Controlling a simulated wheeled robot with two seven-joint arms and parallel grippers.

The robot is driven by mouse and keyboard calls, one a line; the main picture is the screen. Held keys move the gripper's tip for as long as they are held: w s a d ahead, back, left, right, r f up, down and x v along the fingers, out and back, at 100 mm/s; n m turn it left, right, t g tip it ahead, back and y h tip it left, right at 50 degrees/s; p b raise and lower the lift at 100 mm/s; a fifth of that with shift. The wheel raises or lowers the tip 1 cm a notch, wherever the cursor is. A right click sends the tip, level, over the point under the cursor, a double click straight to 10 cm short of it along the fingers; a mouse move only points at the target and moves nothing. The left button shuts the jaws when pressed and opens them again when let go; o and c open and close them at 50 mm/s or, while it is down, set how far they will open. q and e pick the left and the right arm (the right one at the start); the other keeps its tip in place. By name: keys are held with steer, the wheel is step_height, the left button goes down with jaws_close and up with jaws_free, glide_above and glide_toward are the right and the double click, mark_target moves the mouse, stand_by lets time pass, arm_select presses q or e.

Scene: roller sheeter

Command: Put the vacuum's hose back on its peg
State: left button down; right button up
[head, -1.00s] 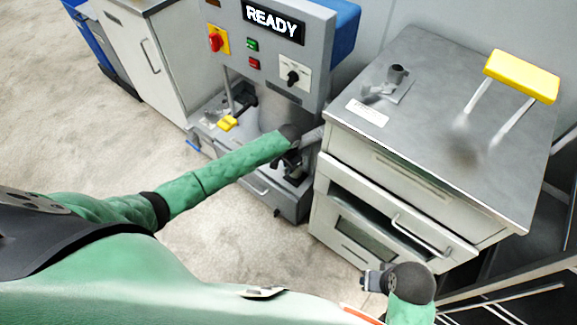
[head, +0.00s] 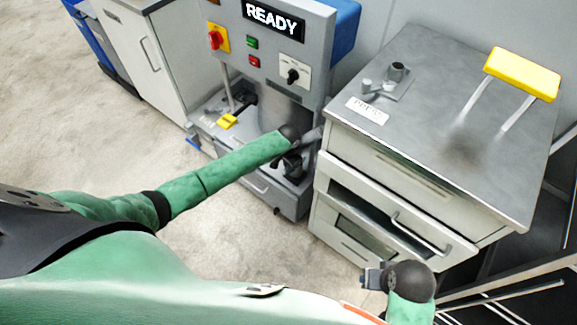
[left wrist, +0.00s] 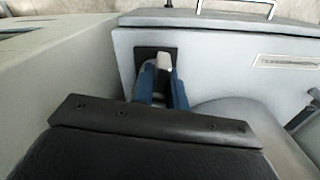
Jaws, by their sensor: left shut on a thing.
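My left gripper (head: 290,165) is low in front of the grey machine, beside the steel-topped cabinet, partly hidden by my forearm. In the left wrist view its blue fingers (left wrist: 160,88) are shut on a small pale grey piece (left wrist: 164,62). That piece stands in front of a dark square plate (left wrist: 150,58) on a light grey panel. I cannot tell whether it belongs to the vacuum's hose. I cannot make out the vacuum, its hose or its peg for certain in either view. My right gripper (head: 374,279) is in front of the cabinet's lower drawers; its fingers are too small to judge.
The grey machine (head: 318,75) has a READY display and coloured controls. The steel-topped cabinet (head: 430,130) stands right of it, bearing a small metal bracket (head: 396,80) and a yellow-topped stand (head: 522,74). A white cabinet (head: 150,55) is at left. Open floor (head: 60,130) lies left.

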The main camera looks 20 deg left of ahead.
arm_select(q)
steer(key=shift+f, duration=0.75)
stand_by(0.8)
steer(key=c, duration=1.3)
jaws_free()
